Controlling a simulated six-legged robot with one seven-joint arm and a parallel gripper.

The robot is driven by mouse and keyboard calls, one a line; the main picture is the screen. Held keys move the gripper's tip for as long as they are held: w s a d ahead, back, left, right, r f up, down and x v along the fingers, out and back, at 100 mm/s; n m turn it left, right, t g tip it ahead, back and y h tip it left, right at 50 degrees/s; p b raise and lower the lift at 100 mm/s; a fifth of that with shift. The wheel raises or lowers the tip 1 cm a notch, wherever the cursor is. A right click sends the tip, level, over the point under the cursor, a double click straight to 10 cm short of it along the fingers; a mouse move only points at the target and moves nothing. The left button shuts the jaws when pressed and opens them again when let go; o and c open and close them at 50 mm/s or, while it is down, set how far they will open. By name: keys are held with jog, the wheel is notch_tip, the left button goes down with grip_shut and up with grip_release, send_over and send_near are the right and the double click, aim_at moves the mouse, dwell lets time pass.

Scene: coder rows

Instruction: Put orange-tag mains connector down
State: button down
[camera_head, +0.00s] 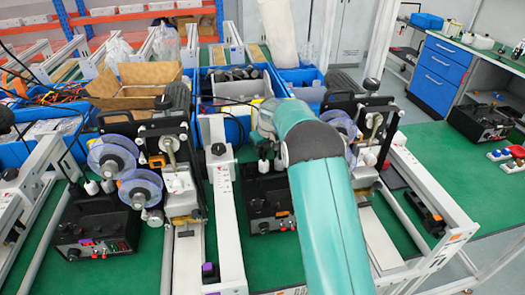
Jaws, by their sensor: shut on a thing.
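My teal arm (322,200) reaches up from the bottom of the head view, and its bend covers the middle of the bench. I cannot make out the orange-tag mains connector. Small orange parts show on the left coder machine (170,150) and near the right coder machine (375,125), but they are too small to identify.
Black control boxes (95,228) stand on the green bench beside white rails (222,200). Blue crates (240,78) and an open cardboard box (135,88) stand behind. Another black box (482,122) is at right. Narrow green strips lie bare between the rails.

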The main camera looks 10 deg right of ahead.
jog(key=shift+f, duration=0.3)
jog(key=shift+f, duration=0.25)
jog(key=c, duration=1.2)
grip_release()
